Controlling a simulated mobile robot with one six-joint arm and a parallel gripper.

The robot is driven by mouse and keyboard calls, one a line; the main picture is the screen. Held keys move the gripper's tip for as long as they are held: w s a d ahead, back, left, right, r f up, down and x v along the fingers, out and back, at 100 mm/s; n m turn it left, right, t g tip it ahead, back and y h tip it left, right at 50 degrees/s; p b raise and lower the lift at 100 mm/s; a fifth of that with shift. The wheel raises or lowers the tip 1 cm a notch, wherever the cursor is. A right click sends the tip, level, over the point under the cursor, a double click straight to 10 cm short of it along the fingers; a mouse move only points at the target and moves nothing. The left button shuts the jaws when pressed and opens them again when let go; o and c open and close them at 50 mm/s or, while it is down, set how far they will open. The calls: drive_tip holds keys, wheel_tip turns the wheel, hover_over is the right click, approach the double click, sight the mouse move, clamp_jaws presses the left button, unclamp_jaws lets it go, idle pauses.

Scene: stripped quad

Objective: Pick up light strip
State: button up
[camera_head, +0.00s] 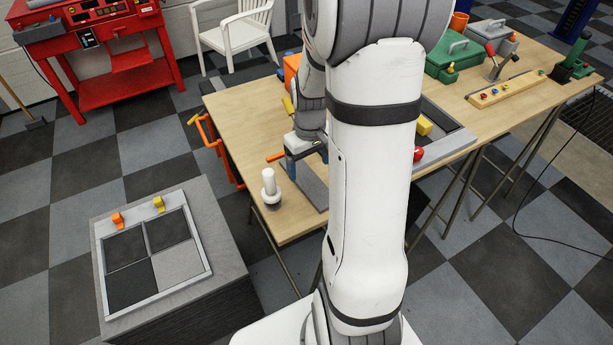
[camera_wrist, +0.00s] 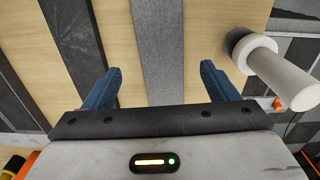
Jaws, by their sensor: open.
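A light grey strip (camera_wrist: 160,45) lies on the wooden table top in the wrist view. It runs from the top edge down between the two blue fingers of my gripper (camera_wrist: 160,70). The gripper is open, with a finger on either side of the strip and nothing held. I cannot tell how high the fingertips are above it. The strip's near end is hidden behind the gripper body. In the head view my gripper (camera_head: 306,160) is over the table's left part, and a grey strip (camera_head: 309,189) shows below it, partly hidden by my arm.
Darker grey strips (camera_wrist: 75,40) lie left of the light one. A white peg-like piece with a dark collar (camera_wrist: 280,75) stands close to the right finger; the head view shows it too (camera_head: 269,183). A red ball (camera_head: 418,154) and tray lie right of my arm.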

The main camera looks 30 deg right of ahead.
sight(308, 179)
drive_tip(key=shift+w+a+f+p, duration=0.15)
drive_tip(key=shift+f+p, duration=0.1)
drive_tip(key=shift+f, duration=1.05)
drive_tip(key=shift+w+f+p, duration=0.15)
drive_tip(key=shift+f+p, duration=0.1)
drive_tip(key=shift+f, duration=1)
drive_tip(key=c, duration=1.1)
drive_tip(key=shift+c, duration=0.2)
drive_tip(key=shift+r, duration=0.15)
